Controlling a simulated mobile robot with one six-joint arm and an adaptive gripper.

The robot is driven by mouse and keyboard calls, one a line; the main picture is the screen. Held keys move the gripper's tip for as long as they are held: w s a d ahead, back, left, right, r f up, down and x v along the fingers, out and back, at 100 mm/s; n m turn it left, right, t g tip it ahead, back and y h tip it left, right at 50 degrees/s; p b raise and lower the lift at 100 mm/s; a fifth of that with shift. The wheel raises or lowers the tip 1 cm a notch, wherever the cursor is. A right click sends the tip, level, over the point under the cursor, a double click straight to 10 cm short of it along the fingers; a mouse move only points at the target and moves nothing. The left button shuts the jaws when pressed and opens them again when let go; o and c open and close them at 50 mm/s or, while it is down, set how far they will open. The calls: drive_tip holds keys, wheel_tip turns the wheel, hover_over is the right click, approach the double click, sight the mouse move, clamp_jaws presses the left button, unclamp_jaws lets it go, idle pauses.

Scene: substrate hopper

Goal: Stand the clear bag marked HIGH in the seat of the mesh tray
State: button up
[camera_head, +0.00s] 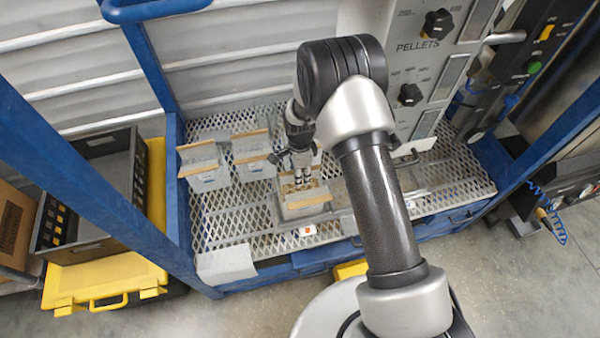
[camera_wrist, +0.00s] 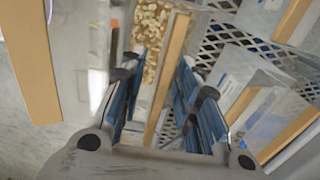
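The mesh tray (camera_head: 225,222) is a pale perforated deck inside a blue frame. Several clear bags with tan top strips stand on it: one at the left (camera_head: 203,165), one beside it (camera_head: 253,155), and one under my gripper (camera_head: 306,203). No HIGH mark is readable, and I cannot make out the seat. My gripper (camera_head: 302,180) points down over the front bag. In the wrist view my gripper (camera_wrist: 160,75) has its fingers apart, with that bag's tan strip (camera_wrist: 168,70) and tan pellets (camera_wrist: 151,35) showing between them. Contact is not visible.
A PELLETS control panel (camera_head: 425,70) stands behind right. A pale sheet-like object (camera_head: 227,263) lies at the tray's front left corner. A black crate (camera_head: 125,165) and yellow case (camera_head: 105,283) sit left. Blue posts flank the tray. Bare mesh shows front left and right.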

wheel_tip(320, 180, up, 12)
drive_tip(key=shift+r, duration=0.1)
idle(0.5)
